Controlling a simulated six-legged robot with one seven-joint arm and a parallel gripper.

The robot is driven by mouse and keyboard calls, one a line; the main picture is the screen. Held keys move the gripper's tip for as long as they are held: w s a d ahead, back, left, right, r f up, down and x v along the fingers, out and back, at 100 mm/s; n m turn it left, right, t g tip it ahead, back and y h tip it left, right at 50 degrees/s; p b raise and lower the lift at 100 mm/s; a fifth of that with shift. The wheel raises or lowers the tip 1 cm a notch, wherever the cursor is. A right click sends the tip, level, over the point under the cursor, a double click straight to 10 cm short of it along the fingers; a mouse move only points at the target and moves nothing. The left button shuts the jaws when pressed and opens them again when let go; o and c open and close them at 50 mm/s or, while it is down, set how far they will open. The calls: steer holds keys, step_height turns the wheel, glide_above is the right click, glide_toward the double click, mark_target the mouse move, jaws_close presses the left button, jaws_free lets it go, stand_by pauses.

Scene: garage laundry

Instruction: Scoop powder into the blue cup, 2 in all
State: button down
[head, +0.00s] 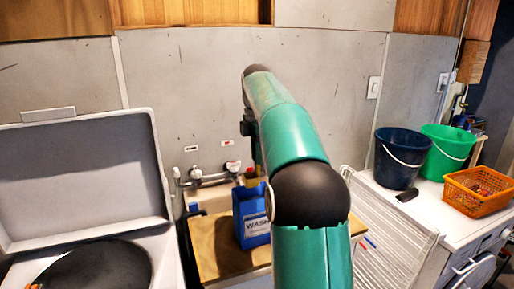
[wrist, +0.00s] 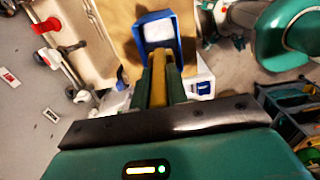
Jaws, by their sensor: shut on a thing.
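My gripper (wrist: 159,80) shows in the wrist view, shut on a yellow handle (wrist: 158,82), which I take for the scoop's. The handle points away from me to the near edge of a blue open box (wrist: 141,36) with white powder (wrist: 158,32) in it. I cannot tell whether the handle touches the box, and no scoop bowl is clear. In the head view a blue box (head: 250,213) labelled WASH stands on a wooden top, with a bit of yellow above it; my arm hides its right side. I cannot make out the blue cup for certain.
The wooden top (head: 212,250) has bare room left of the box. Taps and pipes (head: 203,176) are on the wall behind. An open-lidded washer (head: 85,180) stands left. A white rack (head: 385,240), dark blue bucket (head: 398,160), green bucket (head: 446,150) and orange basket (head: 478,190) are right.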

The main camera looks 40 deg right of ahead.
mark_target(257, 174)
steer(key=shift+w+f, duration=0.15)
steer(key=shift+f, duration=1.2)
steer(key=shift+d+f, duration=0.1)
steer(key=shift+f, duration=3.25)
steer(key=shift+f, duration=1.25)
steer(key=shift+r, duration=0.1)
steer(key=shift+r, duration=6.9)
